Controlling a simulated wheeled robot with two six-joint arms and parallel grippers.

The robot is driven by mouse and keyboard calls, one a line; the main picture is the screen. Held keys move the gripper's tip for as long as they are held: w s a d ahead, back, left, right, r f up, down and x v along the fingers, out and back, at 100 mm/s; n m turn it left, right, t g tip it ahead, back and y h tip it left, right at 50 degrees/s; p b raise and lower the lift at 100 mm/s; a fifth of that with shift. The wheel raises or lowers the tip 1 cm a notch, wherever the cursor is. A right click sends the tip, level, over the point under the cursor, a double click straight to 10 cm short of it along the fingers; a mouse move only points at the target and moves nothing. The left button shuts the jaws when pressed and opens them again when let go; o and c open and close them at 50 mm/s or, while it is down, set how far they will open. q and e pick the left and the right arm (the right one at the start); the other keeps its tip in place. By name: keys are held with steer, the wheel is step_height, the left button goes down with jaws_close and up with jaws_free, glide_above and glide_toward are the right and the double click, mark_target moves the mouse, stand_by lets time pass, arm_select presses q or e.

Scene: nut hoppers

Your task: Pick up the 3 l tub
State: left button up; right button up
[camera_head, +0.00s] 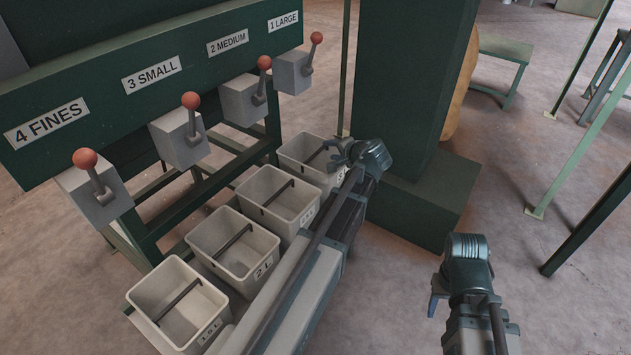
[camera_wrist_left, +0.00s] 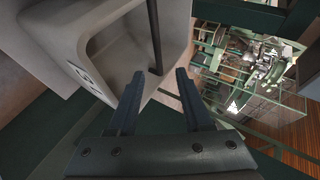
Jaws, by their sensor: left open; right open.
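Several pale grey tubs with dark bar handles stand in a row under the hoppers. The nearest tub (camera_head: 163,290) has a label ending in L, and the second tub (camera_head: 208,240) reads "2 L". The labels of the third tub (camera_head: 262,193) and the far tub (camera_head: 299,152) are too small or covered to read surely. My left gripper (camera_head: 336,157) is open at the far tub's right side. In the left wrist view, the open left gripper (camera_wrist_left: 159,75) points at a tub (camera_wrist_left: 110,38), with its dark handle (camera_wrist_left: 154,35) beyond the fingertips. My right gripper (camera_head: 434,302) is open and empty, away from the tubs.
A green hopper frame (camera_head: 150,75) with labels and red-knobbed levers (camera_head: 190,101) stands behind the tubs. A dark green column (camera_head: 408,75) with a wide base stands right of the far tub.

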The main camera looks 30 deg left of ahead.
mark_target(321, 150)
arm_select(q)
steer(key=shift+b+x, duration=0.55)
steer(key=shift+x, duration=1.3)
steer(key=b+x, duration=0.3)
steer(key=x, duration=0.2)
steer(key=shift+s+f, duration=0.1)
steer(key=shift+f, duration=0.15)
steer(key=shift+r, duration=0.1)
jaws_close()
